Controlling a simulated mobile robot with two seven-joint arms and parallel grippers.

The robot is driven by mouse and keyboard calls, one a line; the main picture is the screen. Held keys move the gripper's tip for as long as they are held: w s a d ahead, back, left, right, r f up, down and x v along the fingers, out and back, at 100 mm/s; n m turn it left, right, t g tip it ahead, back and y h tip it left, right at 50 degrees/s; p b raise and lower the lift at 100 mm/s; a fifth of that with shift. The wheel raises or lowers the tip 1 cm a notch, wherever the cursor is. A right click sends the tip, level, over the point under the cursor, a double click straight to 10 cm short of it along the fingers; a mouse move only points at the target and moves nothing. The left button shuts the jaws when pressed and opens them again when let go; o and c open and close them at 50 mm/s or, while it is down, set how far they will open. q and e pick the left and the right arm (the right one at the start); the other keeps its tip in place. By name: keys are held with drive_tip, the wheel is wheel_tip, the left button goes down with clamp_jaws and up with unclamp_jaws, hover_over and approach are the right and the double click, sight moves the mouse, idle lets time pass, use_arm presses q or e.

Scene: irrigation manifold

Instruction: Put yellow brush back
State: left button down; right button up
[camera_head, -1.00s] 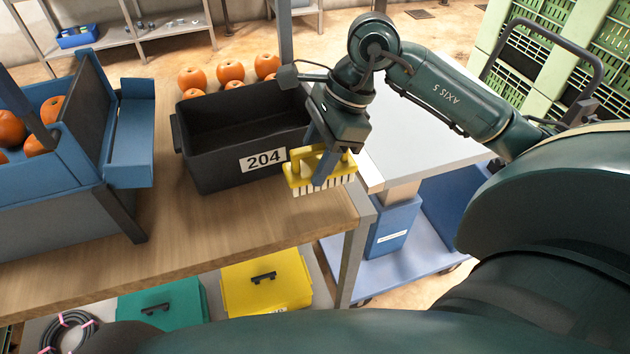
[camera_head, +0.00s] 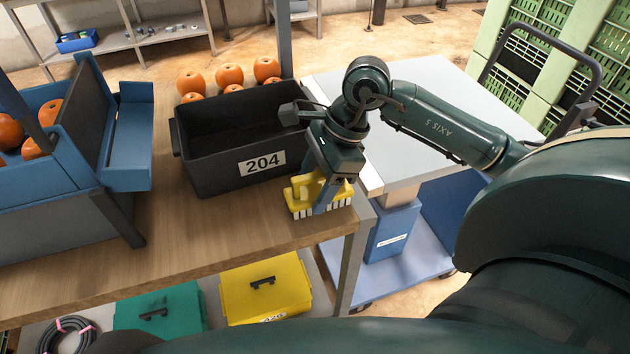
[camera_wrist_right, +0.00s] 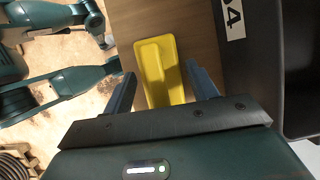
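The yellow brush (camera_head: 306,193) stands on the wooden table with its white bristles down, near the table's right front corner and just in front of the black box marked 204. In the right wrist view the brush (camera_wrist_right: 161,72) shows from above, between the fingers. My right gripper (camera_head: 325,190) is lowered over it, one finger on each side. In the right wrist view my right gripper (camera_wrist_right: 160,78) is open, with narrow gaps between the fingers and the brush. My left gripper is not in view.
The black box (camera_head: 215,165) stands right behind the brush. A blue bin (camera_head: 45,192) with orange fruits is at the left. A white-topped cart (camera_head: 425,150) is at the right. The table (camera_head: 190,235) is clear left of the brush.

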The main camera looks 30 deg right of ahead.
drive_tip(key=shift+o, duration=0.8)
drive_tip(key=shift+r, duration=0.25)
drive_tip(key=v, duration=1.2)
drive_tip(key=shift+s+f, duration=0.1)
